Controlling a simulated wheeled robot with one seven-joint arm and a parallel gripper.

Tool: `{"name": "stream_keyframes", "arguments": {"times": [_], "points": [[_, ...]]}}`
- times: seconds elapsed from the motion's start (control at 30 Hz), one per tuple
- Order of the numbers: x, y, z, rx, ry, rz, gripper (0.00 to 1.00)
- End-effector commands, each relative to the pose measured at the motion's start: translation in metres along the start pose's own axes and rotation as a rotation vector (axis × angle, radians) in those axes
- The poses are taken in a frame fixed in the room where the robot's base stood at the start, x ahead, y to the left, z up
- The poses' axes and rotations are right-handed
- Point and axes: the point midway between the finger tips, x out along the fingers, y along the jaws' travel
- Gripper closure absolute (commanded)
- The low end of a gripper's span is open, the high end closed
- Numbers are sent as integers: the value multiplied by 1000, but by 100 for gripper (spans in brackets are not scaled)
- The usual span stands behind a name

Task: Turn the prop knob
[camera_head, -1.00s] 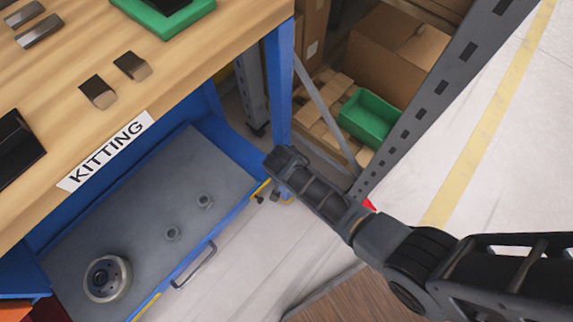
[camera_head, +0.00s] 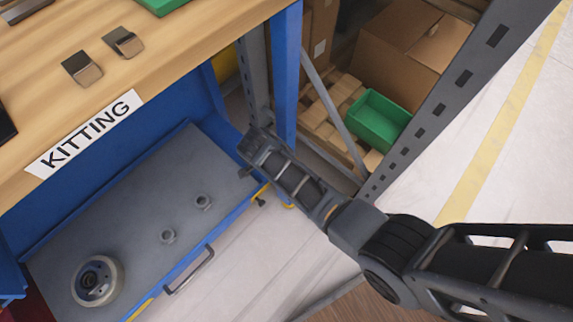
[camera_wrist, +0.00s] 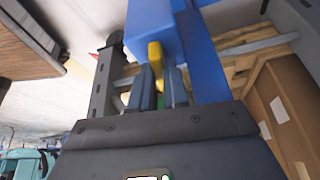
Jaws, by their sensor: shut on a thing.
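My gripper (camera_wrist: 162,86) shows in the wrist view with its two blue-grey fingers close together. A yellow piece (camera_wrist: 155,55), which I take for the prop knob, sits between and just beyond the fingertips, in front of a blue post. The fingers are shut on it. My arm hides most of the grasp there. A small yellow part (camera_head: 262,190) shows at the tray corner just below.
The wooden bench top (camera_head: 170,45) with its KITTING label (camera_head: 85,133) overhangs the tray. The blue leg (camera_head: 286,75) and grey rack post (camera_head: 460,85) stand close to my arm. Floor is clear at right.

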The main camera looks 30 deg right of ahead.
Motion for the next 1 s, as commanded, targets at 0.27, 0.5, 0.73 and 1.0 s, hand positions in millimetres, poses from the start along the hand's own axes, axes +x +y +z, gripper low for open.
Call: {"name": "stream_keyframes", "arguments": {"times": [0.27,0.5,0.73,1.0], "points": [[1,0,1,59,-3,26,100],[1,0,1,67,-4,29,100],[1,0,2,66,-4,28,82],[0,-1,1,66,-2,28,60]]}}
